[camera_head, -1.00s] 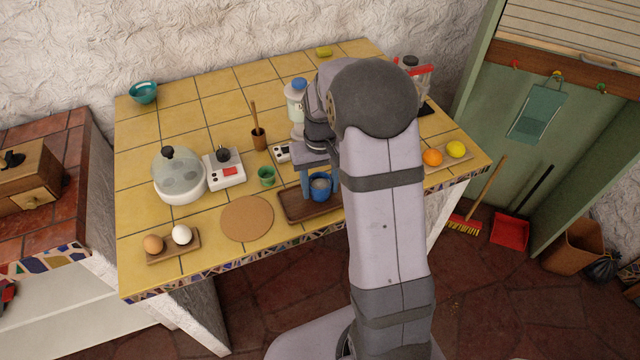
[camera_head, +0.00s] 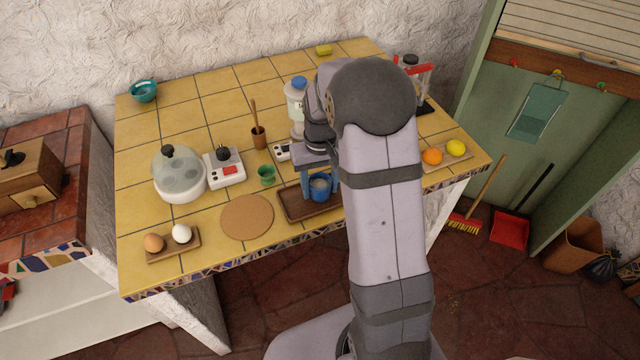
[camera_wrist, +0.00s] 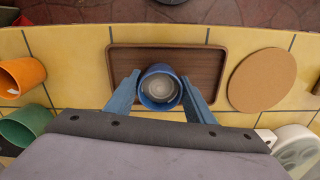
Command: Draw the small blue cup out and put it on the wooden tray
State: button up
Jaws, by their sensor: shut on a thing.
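The small blue cup (camera_head: 320,186) is upright over the wooden tray (camera_head: 291,204). In the wrist view the cup (camera_wrist: 160,87) is seen from above, with a pale round inside, and the tray (camera_wrist: 208,68) spreads around it. My gripper (camera_wrist: 160,93) is shut on the cup, with one blue finger on either side of it. In the head view my gripper (camera_head: 312,182) is partly hidden by my arm. I cannot tell whether the cup's base touches the tray.
A round cork mat (camera_head: 247,217) lies left of the tray. A green cup (camera_head: 266,175) stands behind it, and an orange cup (camera_wrist: 22,76) shows in the wrist view. The counter's front edge is close.

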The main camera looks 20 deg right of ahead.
jog(key=o, duration=1.1)
jog(key=shift+o, duration=0.2)
jog(key=shift+r, duration=0.1)
notch_tip(320, 180, up, 7)
jog(key=p, duration=0.6)
